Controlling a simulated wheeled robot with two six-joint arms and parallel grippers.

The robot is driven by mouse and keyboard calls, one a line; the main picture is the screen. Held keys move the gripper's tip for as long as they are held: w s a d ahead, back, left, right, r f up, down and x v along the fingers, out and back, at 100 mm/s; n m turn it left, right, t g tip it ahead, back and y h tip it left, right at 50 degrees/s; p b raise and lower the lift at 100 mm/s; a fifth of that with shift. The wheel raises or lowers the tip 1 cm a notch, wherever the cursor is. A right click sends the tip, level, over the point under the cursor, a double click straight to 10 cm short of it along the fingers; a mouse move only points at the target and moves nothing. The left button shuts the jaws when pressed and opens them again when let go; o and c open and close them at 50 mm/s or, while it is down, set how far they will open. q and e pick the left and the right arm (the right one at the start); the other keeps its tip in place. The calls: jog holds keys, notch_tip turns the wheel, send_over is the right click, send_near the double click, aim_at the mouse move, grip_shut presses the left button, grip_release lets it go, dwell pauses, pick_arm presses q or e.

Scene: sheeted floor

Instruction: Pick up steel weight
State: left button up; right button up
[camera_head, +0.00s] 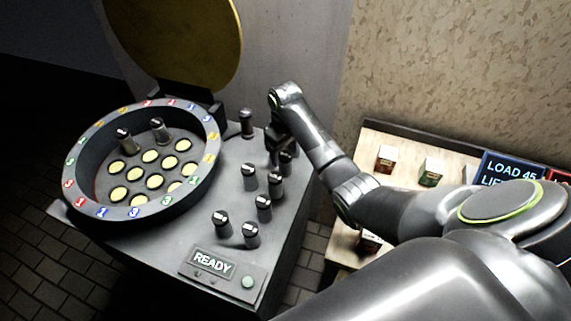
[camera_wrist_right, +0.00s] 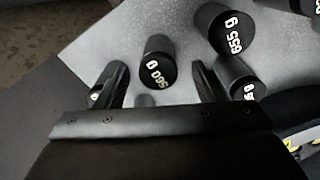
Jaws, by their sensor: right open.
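Several dark cylindrical steel weights stand on the grey stand top in the head view, among them a front one (camera_head: 251,234), a middle one (camera_head: 249,177) and a back one (camera_head: 247,123). My right gripper (camera_head: 276,152) is above the stand's right side, among the back weights, partly hidden by its own wrist. In the right wrist view its open fingers (camera_wrist_right: 157,82) lie either side of a weight marked 560 g (camera_wrist_right: 158,68). Contact cannot be told. A weight marked 655 g (camera_wrist_right: 223,30) and another weight (camera_wrist_right: 242,78) stand right of it. My left gripper is out of view.
A round pan (camera_head: 88,203) with yellow discs and two weights inside fills the stand's left. A wooden shelf (camera_head: 400,150) holds small boxes at right, behind my arm.

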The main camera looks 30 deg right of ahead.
aim_at(285, 163)
jog(key=shift+w+f+p, duration=0.1)
jog(key=shift+f+p, duration=0.2)
jog(key=shift+f, duration=2.3)
jog(key=shift+d, duration=0.1)
grip_shut()
